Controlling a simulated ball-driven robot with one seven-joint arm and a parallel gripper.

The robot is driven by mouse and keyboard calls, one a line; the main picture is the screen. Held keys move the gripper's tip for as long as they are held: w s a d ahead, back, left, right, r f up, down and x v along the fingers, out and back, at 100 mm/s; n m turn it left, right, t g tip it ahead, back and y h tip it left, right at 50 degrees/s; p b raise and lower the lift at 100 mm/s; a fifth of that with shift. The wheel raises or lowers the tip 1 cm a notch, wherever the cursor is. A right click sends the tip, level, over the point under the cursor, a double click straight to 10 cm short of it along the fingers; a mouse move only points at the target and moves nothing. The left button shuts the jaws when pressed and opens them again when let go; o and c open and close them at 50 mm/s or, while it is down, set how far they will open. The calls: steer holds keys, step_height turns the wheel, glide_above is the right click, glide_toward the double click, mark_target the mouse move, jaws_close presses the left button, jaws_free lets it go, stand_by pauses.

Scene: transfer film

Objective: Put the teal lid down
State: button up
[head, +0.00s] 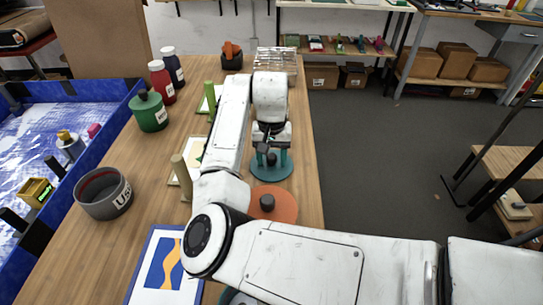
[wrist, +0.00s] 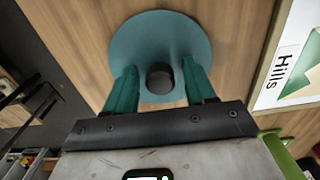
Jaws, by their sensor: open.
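The teal lid (head: 272,172) lies flat on the wooden table near its right edge. It is a round disc with a dark knob in the middle. In the wrist view, the teal lid (wrist: 128,48) fills the upper middle, with its dark knob between my fingers. My gripper (head: 271,158) is right over the lid. Its two teal fingers (wrist: 161,82) stand open on either side of the knob, with a visible gap to it on each side. An orange lid (head: 281,200) with a dark knob lies just in front of the teal lid, partly hidden by my arm.
A green pot (head: 148,112), a grey pot (head: 103,194), and dark and red bottles (head: 161,84) stand at the left. A blue-framed picture (head: 163,270) lies at the front. A blue-walled bin (head: 117,103) adjoins the table's left side. The floor right of the table is open.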

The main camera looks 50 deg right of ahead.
mark_target(272, 156)
step_height(272, 156, up, 12)
steer(key=shift+r+b, duration=0.15)
steer(key=shift+b, duration=0.2)
stand_by(0.7)
